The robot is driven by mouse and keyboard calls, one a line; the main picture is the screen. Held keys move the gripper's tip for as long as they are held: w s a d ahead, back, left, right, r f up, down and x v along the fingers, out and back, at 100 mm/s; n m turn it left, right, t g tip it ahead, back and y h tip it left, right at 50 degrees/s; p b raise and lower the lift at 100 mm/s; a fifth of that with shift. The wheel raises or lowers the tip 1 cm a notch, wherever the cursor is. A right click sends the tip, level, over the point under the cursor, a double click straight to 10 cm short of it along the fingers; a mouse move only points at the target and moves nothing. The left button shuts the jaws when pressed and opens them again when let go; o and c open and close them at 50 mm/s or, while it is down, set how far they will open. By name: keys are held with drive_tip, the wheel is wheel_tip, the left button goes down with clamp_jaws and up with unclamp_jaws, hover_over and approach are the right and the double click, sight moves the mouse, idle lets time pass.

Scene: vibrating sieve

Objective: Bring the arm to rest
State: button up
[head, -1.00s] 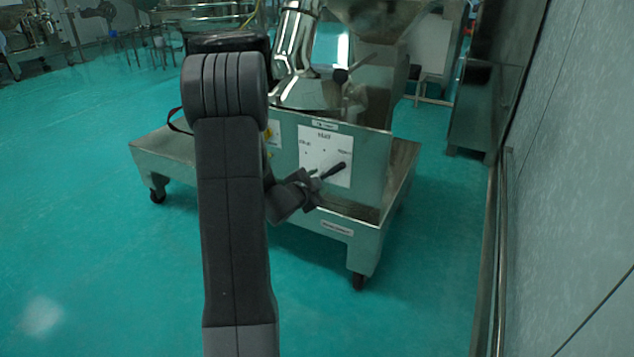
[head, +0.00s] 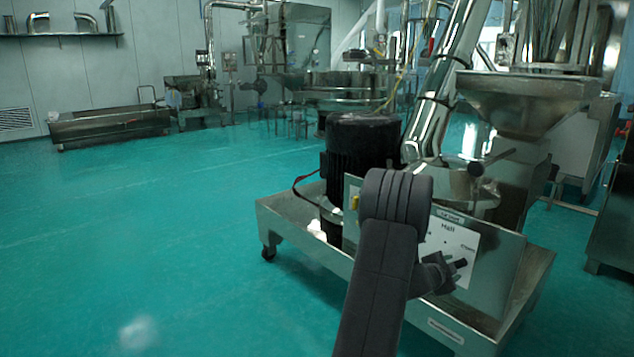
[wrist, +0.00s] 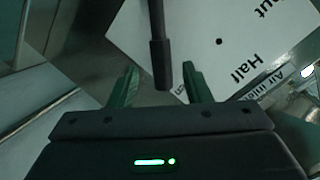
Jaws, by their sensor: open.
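My gripper (head: 452,272) is in front of the white dial panel (head: 456,243) of a steel machine, with my dark grey arm reaching up and over to it. In the wrist view my gripper (wrist: 160,88) shows two green-lined fingers spread apart. A dark lever (wrist: 160,60) from the panel reaches down between or just beyond the fingertips. The fingers are not closed on it. The head view shows the lever (head: 460,264) close to the fingertips. The panel carries the word "Half" in both views. My arm hides part of the panel's left side.
The machine stands on a wheeled steel base (head: 300,237) with a black motor (head: 362,150) and a hopper (head: 528,100). A steel trough (head: 110,125) stands at the far left. The green floor (head: 150,230) at left is clear. Steel equipment (head: 610,215) is at the right edge.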

drive_tip(key=x, duration=0.3)
drive_tip(key=shift+w, duration=0.1)
idle(0.3)
